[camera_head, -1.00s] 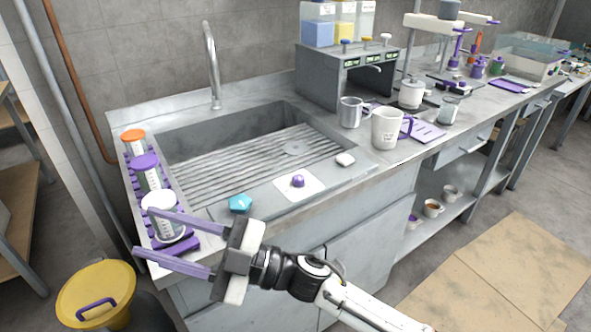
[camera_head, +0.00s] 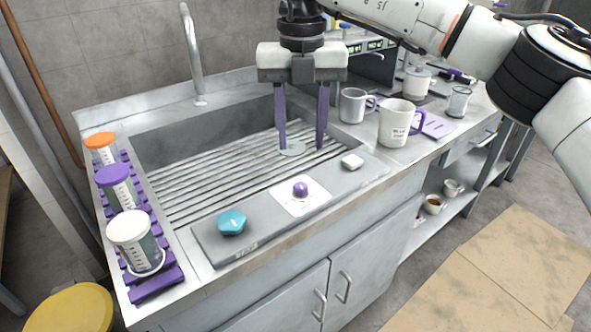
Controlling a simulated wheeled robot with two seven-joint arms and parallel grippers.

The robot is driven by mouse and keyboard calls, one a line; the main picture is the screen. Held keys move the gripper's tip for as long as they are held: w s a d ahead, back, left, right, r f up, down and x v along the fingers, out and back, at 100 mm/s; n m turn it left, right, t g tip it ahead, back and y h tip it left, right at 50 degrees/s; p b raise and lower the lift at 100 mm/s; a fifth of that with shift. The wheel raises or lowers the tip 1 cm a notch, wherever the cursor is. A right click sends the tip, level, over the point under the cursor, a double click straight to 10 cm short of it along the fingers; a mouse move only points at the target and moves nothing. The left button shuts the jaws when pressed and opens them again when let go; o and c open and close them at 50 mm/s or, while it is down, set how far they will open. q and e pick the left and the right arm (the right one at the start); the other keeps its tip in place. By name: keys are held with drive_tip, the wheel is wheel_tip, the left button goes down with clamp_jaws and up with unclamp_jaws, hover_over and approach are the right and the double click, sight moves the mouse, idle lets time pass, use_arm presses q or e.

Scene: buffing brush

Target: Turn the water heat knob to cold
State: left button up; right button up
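A purple knob (camera_head: 300,188) sits on a white square plate (camera_head: 313,204) on the sink's front ledge. A teal faceted knob-like piece (camera_head: 231,221) sits further left on the same ledge. Which of them sets the water heat I cannot tell. My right gripper (camera_head: 303,148) points down over the sink basin, behind the purple knob and apart from it. Its two purple fingers are spread with nothing between them. My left gripper is not in view.
A tall faucet (camera_head: 193,60) rises behind the sink. Lidded jars stand in a purple rack (camera_head: 158,283) at the left. A yellow lid (camera_head: 68,308) is below left.

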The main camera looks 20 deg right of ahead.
sight(301, 185)
drive_tip(key=f, duration=0.8)
drive_tip(key=shift+s+f, duration=0.15)
drive_tip(key=shift+s, duration=0.2)
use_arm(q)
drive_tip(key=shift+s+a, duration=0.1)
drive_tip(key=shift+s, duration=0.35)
use_arm(e)
drive_tip(key=shift+a+f, duration=0.1)
drive_tip(key=shift+f, duration=0.55)
clamp_jaws()
